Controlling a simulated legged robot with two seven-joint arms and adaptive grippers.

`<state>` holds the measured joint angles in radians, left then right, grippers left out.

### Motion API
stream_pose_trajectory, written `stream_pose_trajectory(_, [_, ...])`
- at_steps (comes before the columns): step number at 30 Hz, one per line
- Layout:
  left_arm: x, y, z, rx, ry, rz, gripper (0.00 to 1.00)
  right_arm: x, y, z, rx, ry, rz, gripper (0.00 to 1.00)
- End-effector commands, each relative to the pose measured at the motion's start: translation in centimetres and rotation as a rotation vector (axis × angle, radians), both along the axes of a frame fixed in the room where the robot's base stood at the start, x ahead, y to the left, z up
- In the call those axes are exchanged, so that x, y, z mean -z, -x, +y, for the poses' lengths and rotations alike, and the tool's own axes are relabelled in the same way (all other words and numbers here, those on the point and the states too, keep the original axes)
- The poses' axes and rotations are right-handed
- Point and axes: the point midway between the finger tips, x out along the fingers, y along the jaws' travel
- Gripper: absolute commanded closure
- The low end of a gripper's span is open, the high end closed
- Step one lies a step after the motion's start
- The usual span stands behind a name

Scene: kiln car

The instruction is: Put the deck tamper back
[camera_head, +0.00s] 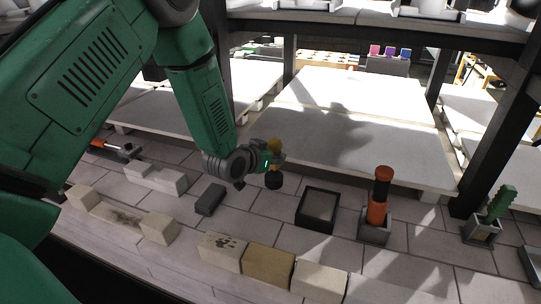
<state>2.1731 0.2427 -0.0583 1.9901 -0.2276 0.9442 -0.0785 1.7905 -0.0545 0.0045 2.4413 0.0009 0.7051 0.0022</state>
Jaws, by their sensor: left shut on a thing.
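My left gripper (264,164) is shut on a small tool with a yellow knob on top and a dark, blunt foot (273,182), which looks like the deck tamper. It appears upright, with the jaws around its middle, which they partly hide. I cannot tell whether the foot clears the tiles. A dark square open-topped box (302,218) with a pale inside lies to the right and nearer. My right gripper is not in view.
An orange and black tool (379,198) stands in a grey holder, and a green one (501,201) in another. A dark block (209,199) lies left of the box. Pale blocks (268,264) line the front. Dark posts (490,150) rise at the right.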

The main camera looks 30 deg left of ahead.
Motion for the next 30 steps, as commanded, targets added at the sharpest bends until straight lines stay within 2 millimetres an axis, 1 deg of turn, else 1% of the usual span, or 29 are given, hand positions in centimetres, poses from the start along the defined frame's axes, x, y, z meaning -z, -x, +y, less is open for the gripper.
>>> stream_pose_trajectory(1, [0.7,0.0,0.2,-0.001,0.002,0.0,1.0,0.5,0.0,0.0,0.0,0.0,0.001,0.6])
stream_pose_trajectory(9, [3.6,0.0,0.8,-0.003,0.01,0.0,1.0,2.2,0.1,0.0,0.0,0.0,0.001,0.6])
stream_pose_trajectory(15, [5.2,0.0,0.5,-0.002,0.007,0.0,1.0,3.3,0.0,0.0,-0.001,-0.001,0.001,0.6])
stream_pose_trajectory(21, [5.6,0.0,0.2,-0.002,0.001,-0.001,1.0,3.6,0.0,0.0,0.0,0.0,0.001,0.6])
stream_pose_trajectory(30, [5.7,0.0,0.6,-0.001,0.007,-0.001,1.0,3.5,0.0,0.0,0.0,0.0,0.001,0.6])
